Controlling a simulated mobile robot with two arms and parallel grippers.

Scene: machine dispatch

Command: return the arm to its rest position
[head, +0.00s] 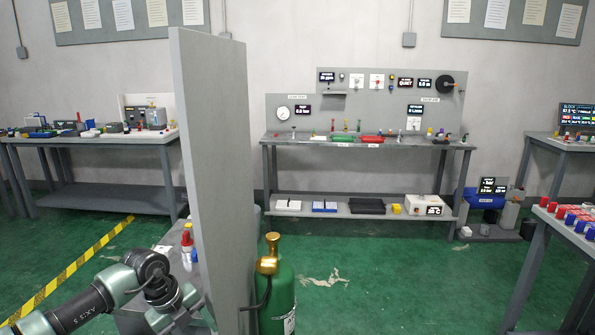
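My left arm (88,304) comes in from the lower left and bends at a dark joint beside the grey upright panel. Its far links run down to the bottom edge of the picture, and I see no gripper fingers there. Nothing held by it can be seen. My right arm and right gripper do not show.
The grey upright panel (214,180) stands close to my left arm. A green gas cylinder (277,302) with a brass top stands right of it. A workbench (390,143) is at the back, another (100,141) at left. A table with red and blue items is at right. Green floor between is open.

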